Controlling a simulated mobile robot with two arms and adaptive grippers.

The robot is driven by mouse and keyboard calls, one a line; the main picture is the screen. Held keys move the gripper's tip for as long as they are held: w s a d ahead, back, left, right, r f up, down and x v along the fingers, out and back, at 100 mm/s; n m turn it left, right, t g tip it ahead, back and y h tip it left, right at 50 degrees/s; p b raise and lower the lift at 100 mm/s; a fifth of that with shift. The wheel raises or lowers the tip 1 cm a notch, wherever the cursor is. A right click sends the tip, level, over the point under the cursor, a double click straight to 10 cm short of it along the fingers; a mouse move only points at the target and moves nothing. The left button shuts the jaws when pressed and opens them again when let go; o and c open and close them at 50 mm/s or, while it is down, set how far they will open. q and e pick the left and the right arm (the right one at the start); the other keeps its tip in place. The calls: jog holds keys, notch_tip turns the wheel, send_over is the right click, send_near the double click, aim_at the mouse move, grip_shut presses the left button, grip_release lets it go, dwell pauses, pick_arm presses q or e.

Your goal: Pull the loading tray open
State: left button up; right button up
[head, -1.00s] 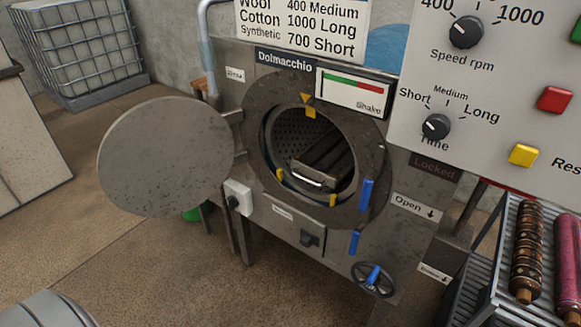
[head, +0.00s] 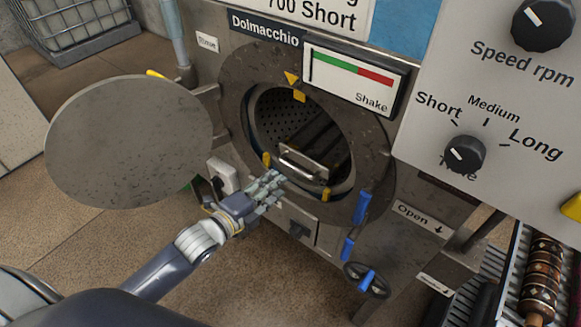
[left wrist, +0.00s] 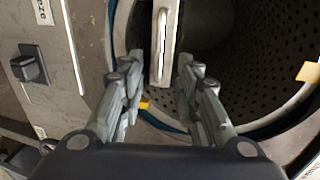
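The loading tray (head: 322,138) lies inside the round drum opening of the machine. Its pale metal handle (head: 304,165) is at the front, near the lower rim. My left gripper (head: 274,181) is just left of and below the handle. In the left wrist view my left gripper (left wrist: 161,62) is open and empty, with a finger on each side of the picture of the handle (left wrist: 165,42). I cannot tell whether the fingertips reach past the handle; no contact shows. My right gripper is not in view.
The round door (head: 128,142) stands swung open to the left. Yellow tabs (head: 299,95) sit on the drum rim. Blue levers (head: 361,207) and a handwheel (head: 367,280) are at the lower right. A control panel (head: 480,110) fills the right side. Open floor lies in front.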

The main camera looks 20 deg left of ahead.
pick_arm(q)
jog(key=x, duration=0.8)
jog(key=shift+w+d, duration=0.1)
jog(key=shift+w, duration=0.3)
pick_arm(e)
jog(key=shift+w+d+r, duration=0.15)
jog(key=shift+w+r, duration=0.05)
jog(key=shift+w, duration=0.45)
pick_arm(q)
jog(key=shift+c, duration=0.6)
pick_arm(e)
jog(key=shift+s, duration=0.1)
pick_arm(q)
grip_shut()
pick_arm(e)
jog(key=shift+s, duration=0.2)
